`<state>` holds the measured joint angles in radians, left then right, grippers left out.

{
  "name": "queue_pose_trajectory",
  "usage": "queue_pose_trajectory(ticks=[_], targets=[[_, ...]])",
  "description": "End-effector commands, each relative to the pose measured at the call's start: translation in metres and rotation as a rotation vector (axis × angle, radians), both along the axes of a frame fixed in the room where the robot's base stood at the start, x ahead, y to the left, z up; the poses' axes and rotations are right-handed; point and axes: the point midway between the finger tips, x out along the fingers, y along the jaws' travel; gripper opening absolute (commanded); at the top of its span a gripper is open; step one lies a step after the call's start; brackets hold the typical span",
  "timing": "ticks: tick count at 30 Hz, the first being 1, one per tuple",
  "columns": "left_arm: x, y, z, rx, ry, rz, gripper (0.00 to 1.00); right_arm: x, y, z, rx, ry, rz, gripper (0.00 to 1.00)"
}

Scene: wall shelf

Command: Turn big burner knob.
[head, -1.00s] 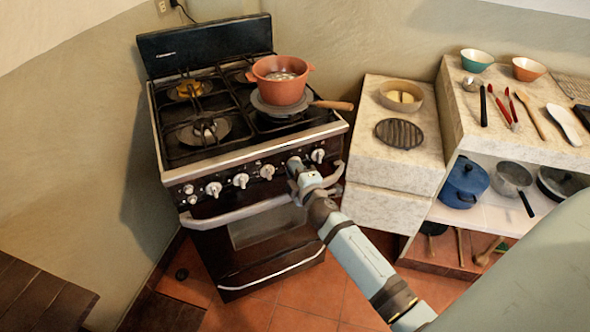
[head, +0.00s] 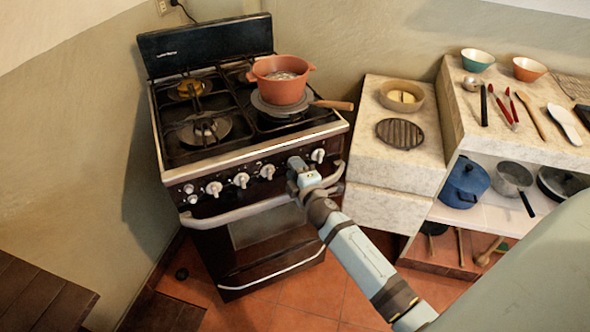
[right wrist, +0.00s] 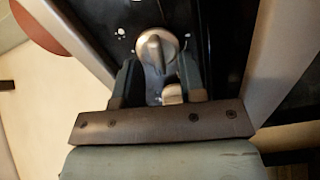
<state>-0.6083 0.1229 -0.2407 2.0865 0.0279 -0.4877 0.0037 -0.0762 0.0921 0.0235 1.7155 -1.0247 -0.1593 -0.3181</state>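The black stove (head: 232,199) has a row of silver knobs along its front panel. One knob (right wrist: 156,50) shows in the right wrist view, with its raised grip pointing up and down in the picture. My right gripper (head: 293,164) is at the front panel, between a knob on its left (head: 267,171) and the rightmost knob (head: 317,155). It hides the knob in front of it in the head view. In the right wrist view my right gripper (right wrist: 158,62) has its fingers apart, one on each side of the knob's lower part. Contact cannot be told. My left gripper is not in view.
The oven handle (head: 240,212) runs just below the knobs. A stone counter (head: 396,172) stands close on the right. Open floor (head: 310,300) lies in front.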

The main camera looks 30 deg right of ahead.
Motion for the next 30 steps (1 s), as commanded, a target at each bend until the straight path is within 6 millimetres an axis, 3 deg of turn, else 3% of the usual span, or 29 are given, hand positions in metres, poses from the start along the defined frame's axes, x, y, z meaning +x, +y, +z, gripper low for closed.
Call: queue_pose_trajectory(ticks=[8, 21, 30], targets=[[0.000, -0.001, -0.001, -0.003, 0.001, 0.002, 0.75, -0.011, 0.002, -0.001, 0.001, 0.002, 0.000, 0.37], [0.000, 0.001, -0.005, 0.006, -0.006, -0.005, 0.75, -0.104, 0.016, -0.002, 0.002, 0.002, -0.001, 0.37], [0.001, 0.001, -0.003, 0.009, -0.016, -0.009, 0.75, -0.135, 0.021, 0.000, 0.000, 0.000, -0.001, 0.37]])
